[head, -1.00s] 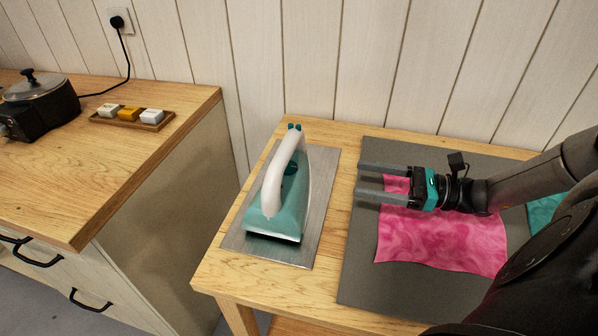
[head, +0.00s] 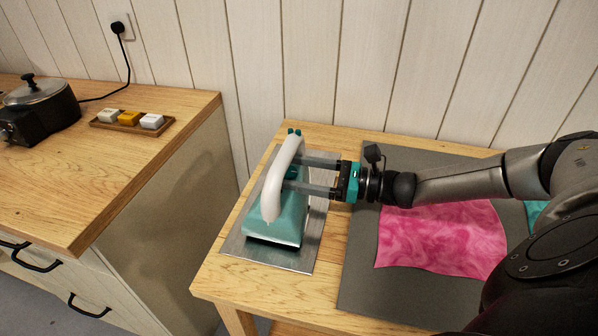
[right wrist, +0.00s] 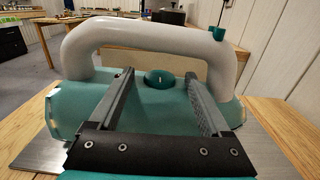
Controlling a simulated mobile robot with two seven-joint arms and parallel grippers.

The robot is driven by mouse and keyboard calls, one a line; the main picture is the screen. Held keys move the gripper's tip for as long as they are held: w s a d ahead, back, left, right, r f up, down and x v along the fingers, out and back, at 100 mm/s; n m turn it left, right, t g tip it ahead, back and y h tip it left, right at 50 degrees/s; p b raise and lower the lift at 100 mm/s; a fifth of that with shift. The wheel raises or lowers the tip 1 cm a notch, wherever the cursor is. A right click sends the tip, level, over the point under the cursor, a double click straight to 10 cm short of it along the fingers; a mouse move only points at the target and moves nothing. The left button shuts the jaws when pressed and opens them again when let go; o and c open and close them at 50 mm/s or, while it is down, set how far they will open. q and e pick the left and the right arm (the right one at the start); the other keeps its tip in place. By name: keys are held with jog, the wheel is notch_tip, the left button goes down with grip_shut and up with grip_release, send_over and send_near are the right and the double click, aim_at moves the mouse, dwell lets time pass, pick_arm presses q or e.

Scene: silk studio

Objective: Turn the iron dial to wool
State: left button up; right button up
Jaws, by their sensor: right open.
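The iron (head: 274,222) has a teal body and a white arched handle, and rests upright on a metal plate (head: 306,256) on the wooden table. Its teal dial (right wrist: 159,78) with a pale mark shows under the handle in the right wrist view. My right gripper (head: 295,172) reaches in from the right at the handle's height, over the iron's body. Its fingers are open, and in the right wrist view the gripper (right wrist: 158,85) has one finger on each side of the dial, apart from it. The dial's setting labels cannot be read. My left gripper is not in view.
A grey mat (head: 359,263) with pink cloth (head: 445,238) lies right of the iron, under my right arm. A counter at left holds a lidded pot (head: 38,108) and a small wooden tray (head: 133,127) with coloured blocks. A panelled wall stands behind.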

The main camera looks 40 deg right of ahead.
jog(key=shift+c, duration=0.4)
jog(key=c, duration=0.6)
grip_shut()
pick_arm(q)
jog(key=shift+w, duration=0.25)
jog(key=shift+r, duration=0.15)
